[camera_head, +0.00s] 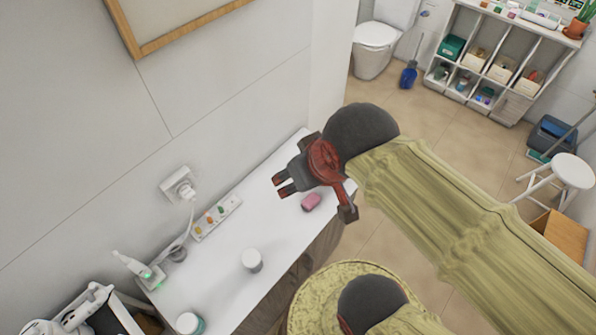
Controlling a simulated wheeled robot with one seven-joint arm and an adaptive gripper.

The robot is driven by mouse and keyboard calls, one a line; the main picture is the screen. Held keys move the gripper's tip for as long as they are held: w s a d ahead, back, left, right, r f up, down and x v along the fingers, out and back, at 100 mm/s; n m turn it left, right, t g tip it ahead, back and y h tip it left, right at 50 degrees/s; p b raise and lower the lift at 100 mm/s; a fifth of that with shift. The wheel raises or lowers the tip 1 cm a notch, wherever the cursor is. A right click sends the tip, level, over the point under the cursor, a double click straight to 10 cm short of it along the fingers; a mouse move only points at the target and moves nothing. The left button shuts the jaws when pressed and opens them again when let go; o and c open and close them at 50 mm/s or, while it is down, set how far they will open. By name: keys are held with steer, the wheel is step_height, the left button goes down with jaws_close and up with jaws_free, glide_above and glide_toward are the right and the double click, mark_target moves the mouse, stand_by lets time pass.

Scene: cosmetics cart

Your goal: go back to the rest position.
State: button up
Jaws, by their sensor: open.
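My gripper (281,185) is open, with its dark fingers pointing left over the far end of the white counter (225,290). Nothing shows between the fingers. A pink object (311,201) lies on the counter just below and to the right of the fingers, close to the counter's right edge. I cannot tell how high the gripper is above it. My arm reaches in from the lower right.
On the counter stand a white jar (252,260), another jar (189,323) and a power strip (217,218). A plugged-in charger (181,186) is on the wall to the left. A shelf (490,60), a toilet (377,42) and a white stool (571,172) are farther back. Floor shows between.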

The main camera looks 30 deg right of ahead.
steer(key=shift+f, duration=0.15)
step_height(320, 180, down, 11)
steer(key=b, duration=1.1)
steer(key=shift+c, duration=0.7)
